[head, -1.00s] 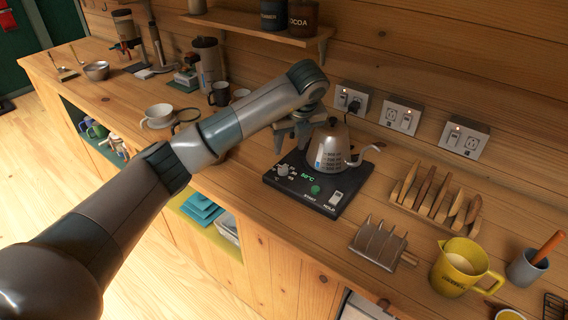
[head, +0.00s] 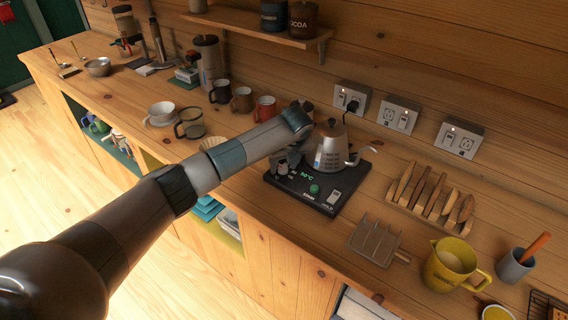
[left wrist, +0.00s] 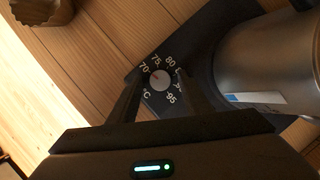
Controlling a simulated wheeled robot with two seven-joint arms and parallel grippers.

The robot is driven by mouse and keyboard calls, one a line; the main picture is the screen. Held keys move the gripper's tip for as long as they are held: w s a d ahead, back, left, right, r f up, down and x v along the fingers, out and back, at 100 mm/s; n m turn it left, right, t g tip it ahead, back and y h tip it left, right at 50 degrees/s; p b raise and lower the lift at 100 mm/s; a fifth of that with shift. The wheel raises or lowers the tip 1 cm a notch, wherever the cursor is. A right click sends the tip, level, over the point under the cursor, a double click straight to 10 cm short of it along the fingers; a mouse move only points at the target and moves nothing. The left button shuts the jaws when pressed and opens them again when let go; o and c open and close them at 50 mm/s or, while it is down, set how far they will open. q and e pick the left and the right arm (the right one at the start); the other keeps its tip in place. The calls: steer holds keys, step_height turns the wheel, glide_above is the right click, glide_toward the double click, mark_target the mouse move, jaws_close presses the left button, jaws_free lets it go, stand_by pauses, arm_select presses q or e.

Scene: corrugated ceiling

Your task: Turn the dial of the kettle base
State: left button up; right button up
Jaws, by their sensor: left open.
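The kettle base (head: 350,181) is a black slab on the counter with a lit green readout, a green button and a pale switch. A silver gooseneck kettle (head: 327,152) stands on it and also shows in the left wrist view (left wrist: 270,62). In the left wrist view the round pale dial (left wrist: 160,80) sits amid white temperature numbers, with a small reddish mark on its upper left. My left gripper (head: 284,164) is over the base's left corner, pointing down. Its open fingers (left wrist: 160,76) lie either side of the dial; contact cannot be told. The right finger covers some numbers.
The kettle stands close to my gripper's right. Mugs (head: 242,99) and a glass cup (head: 190,123) stand to the left. Wall sockets (head: 398,117) are behind.

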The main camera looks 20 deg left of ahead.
arm_select(q)
steer(key=c, duration=1.1)
steer(key=shift+o, duration=0.2)
